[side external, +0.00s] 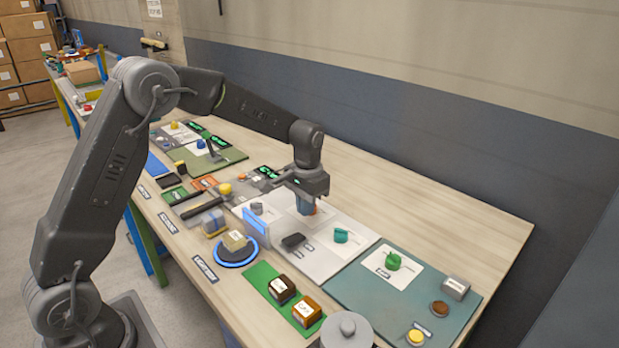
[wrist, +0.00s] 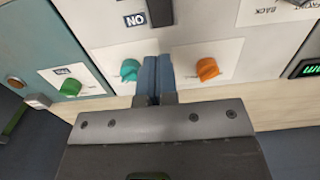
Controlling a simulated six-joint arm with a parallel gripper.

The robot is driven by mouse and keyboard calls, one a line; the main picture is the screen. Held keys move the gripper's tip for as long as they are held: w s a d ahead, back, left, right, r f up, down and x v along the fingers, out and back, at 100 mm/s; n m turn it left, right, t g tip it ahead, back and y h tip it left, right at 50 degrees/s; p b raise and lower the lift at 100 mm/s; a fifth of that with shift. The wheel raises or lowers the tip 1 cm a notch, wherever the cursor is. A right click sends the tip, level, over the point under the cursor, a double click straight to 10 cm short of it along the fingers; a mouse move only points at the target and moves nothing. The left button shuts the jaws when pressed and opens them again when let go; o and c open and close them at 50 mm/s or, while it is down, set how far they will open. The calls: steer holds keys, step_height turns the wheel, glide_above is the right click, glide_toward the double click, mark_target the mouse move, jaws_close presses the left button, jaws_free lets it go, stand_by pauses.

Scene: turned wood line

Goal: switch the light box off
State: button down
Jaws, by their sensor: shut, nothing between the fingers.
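My gripper (side external: 306,208) is shut and empty, with its fingers pointing down over the pale panel (side external: 325,262). In the wrist view its blue-grey fingers (wrist: 155,62) are together between a teal knob (wrist: 130,69) and an orange knob (wrist: 207,69); I cannot tell whether they touch either. The teal knob also shows in the side view (side external: 341,235), right of my gripper. A black switch-like piece (wrist: 160,12) lies beyond the fingertips, beside a label reading ON upside down (wrist: 134,20). I cannot tell which thing is the light box or whether it is lit.
A green knob (side external: 393,259) is on the teal board (side external: 365,298) to the right. A blue upright plate (side external: 257,226) and a blue-ringed disc (side external: 237,263) bearing a block stand left of the pale panel. Bare wood (side external: 440,205) lies along the back right.

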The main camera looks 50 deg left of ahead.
step_height(320, 180, up, 9)
steer(key=w, duration=0.1)
steer(key=shift+w+r, duration=0.2)
steer(key=shift+w, duration=0.15)
